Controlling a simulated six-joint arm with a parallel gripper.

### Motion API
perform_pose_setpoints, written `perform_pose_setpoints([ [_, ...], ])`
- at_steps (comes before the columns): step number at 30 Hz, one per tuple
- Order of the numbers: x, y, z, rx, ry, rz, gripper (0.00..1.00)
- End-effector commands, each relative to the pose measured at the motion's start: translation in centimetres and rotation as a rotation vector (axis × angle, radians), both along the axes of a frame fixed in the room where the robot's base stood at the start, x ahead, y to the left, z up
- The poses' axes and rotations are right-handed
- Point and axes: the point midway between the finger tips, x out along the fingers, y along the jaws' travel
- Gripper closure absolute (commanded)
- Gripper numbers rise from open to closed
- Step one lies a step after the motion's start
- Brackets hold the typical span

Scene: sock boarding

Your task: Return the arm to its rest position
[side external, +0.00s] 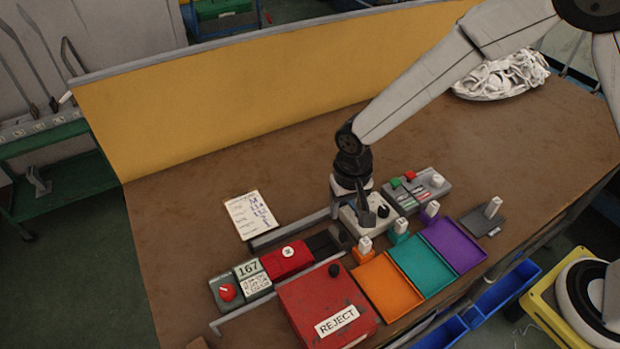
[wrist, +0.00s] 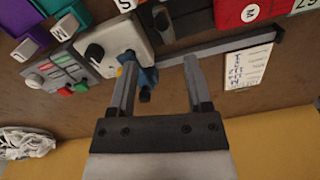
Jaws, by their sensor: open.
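My gripper (side external: 368,218) points down over the work table (side external: 200,190), close above a light grey box with a black knob (side external: 383,211). In the wrist view, the two fingers of my gripper (wrist: 160,62) stand apart with nothing held between them. The same light grey box (wrist: 112,40) lies beyond the left finger, with a small blue part (wrist: 148,78) partly hidden by that finger. I cannot tell whether a finger touches the box.
Orange (side external: 386,287), teal (side external: 421,264) and purple (side external: 456,245) trays line the front edge. A red REJECT box (side external: 305,300), a grey button panel (side external: 430,187) and a paper sheet (side external: 251,214) lie around. A white pile (side external: 500,76) sits at the back right. The table's back left is clear.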

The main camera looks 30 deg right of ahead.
Motion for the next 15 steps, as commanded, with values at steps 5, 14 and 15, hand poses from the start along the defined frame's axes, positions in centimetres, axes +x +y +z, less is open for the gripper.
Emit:
perform_pose_setpoints([
  [5, -0.3, -1.9, 1.2, 0.008, -0.019, 0.013, 0.36],
  [14, -2.5, -8.2, 4.8, 0.019, -0.092, 0.079, 0.36],
  [15, -3.0, -9.1, 5.3, 0.018, -0.103, 0.090, 0.36],
])
